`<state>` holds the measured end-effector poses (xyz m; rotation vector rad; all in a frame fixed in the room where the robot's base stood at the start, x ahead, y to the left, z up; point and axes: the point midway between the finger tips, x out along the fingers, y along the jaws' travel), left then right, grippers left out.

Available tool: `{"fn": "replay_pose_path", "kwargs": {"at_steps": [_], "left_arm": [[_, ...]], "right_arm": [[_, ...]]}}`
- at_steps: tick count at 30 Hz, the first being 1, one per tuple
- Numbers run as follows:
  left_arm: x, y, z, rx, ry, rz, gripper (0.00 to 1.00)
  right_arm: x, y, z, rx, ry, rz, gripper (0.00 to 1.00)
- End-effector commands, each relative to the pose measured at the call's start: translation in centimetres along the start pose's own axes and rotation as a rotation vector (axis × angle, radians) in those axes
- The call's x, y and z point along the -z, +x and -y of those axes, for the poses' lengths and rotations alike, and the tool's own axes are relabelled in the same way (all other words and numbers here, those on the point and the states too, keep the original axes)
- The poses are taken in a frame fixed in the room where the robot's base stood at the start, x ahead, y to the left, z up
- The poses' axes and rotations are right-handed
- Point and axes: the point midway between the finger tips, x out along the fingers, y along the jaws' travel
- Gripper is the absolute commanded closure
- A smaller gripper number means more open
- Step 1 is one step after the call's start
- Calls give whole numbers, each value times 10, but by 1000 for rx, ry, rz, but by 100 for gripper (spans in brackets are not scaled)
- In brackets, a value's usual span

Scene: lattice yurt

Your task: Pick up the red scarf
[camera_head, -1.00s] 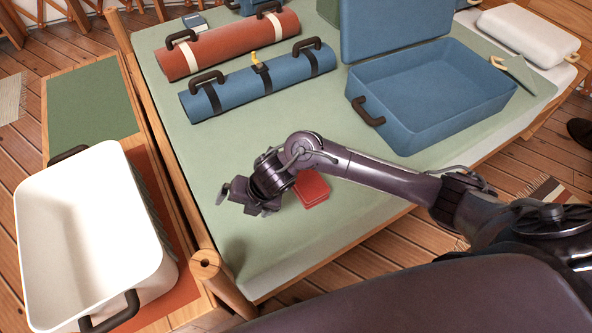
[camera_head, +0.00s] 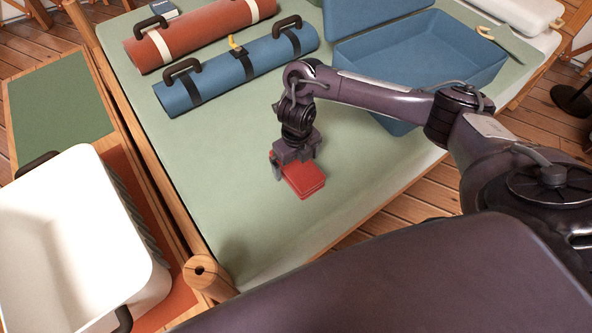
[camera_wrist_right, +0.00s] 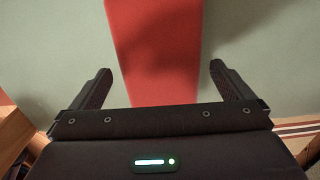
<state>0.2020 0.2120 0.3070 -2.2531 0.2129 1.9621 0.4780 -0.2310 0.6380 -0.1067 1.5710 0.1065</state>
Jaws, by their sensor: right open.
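The red scarf (camera_head: 306,182) is a small folded block lying flat on the green bed cover. My right gripper (camera_head: 292,172) points down over its left end, with the fingers open. In the right wrist view the scarf (camera_wrist_right: 154,50) runs away from the palm, between the two spread fingers of the right gripper (camera_wrist_right: 157,85). There is a gap between the scarf and each finger there. I cannot tell how high the fingertips are above the cover. The scarf's near end is hidden by the palm. My left gripper is not in view.
The green-covered bed (camera_head: 225,215) has free room around the scarf. A blue roll (camera_head: 225,72) and a rust roll (camera_head: 195,35) lie behind. An open blue suitcase (camera_head: 440,55) stands at the back right, behind my arm. A white tub (camera_head: 60,220) is at the left.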

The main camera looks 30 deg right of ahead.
Motion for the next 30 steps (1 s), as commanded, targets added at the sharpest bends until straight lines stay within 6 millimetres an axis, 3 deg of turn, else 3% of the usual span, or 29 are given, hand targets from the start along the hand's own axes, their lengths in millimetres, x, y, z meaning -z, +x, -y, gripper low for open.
{"fn": "replay_pose_path", "kwargs": {"at_steps": [4, 11, 23, 30], "left_arm": [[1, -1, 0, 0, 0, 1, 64], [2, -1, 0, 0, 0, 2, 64], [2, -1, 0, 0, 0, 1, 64], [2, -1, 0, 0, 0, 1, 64]], "right_arm": [[0, 14, 0, 1, 0, 2, 0], [-1, 16, 0, 1, -1, 3, 0], [-1, 15, 0, 1, 0, 3, 50], [-1, 15, 0, 1, 0, 4, 52]]}}
